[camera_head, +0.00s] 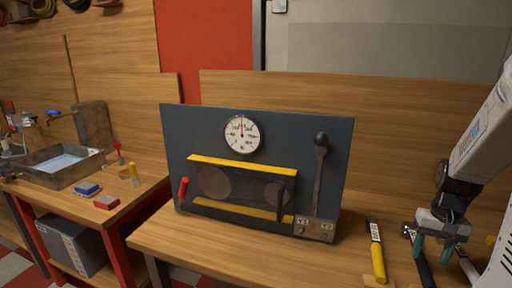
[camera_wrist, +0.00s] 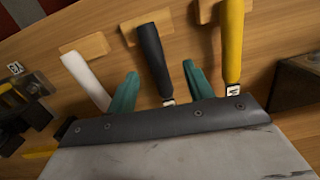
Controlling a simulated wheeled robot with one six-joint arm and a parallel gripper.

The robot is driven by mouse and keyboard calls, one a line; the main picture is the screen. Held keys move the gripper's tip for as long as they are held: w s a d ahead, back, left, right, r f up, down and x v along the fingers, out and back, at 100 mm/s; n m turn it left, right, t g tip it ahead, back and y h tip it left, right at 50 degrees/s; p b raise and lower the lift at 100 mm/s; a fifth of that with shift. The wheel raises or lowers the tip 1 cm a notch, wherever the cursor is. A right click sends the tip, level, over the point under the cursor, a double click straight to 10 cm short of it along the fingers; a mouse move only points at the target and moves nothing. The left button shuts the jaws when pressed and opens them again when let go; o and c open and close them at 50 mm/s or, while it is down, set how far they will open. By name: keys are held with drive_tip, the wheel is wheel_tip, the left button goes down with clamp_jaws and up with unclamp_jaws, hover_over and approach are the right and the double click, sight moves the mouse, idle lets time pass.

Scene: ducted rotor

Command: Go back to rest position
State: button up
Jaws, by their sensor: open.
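My gripper (camera_head: 433,247) is at the right, low over the workbench, with its teal fingers pointing down and spread apart. In the wrist view my gripper (camera_wrist: 160,88) has a black-handled tool (camera_wrist: 153,55) showing between the fingers, with gaps on both sides. That black tool (camera_head: 424,268) also shows below the gripper in the head view. A yellow-handled tool (camera_head: 378,262) lies to its left and a white-handled tool (camera_head: 468,268) to its right. I cannot tell how high the fingers are above the black handle.
A dark panel (camera_head: 190,130) with a gauge (camera_head: 242,134), a lever (camera_head: 319,165) and a red handle (camera_head: 183,187) stands on the bench (camera_head: 200,250).

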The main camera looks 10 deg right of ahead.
drive_tip(key=s+a+r+n, duration=0.2)
drive_tip(key=a+r, duration=0.3)
drive_tip(key=a, duration=0.4)
drive_tip(key=s+a+r+n+t, duration=0.1)
drive_tip(key=s+a+r+n, duration=0.1)
drive_tip(key=s+a+r, duration=0.3)
drive_tip(key=s+a+r+n+t, duration=0.1)
drive_tip(key=s+a+r+n, duration=0.2)
drive_tip(key=a, duration=1.1)
wheel_tip(320, 180, up, 3)
drive_tip(key=shift+s+r+h, duration=0.1)
drive_tip(key=shift+s+h, duration=0.05)
drive_tip(key=shift+h, duration=0.25)
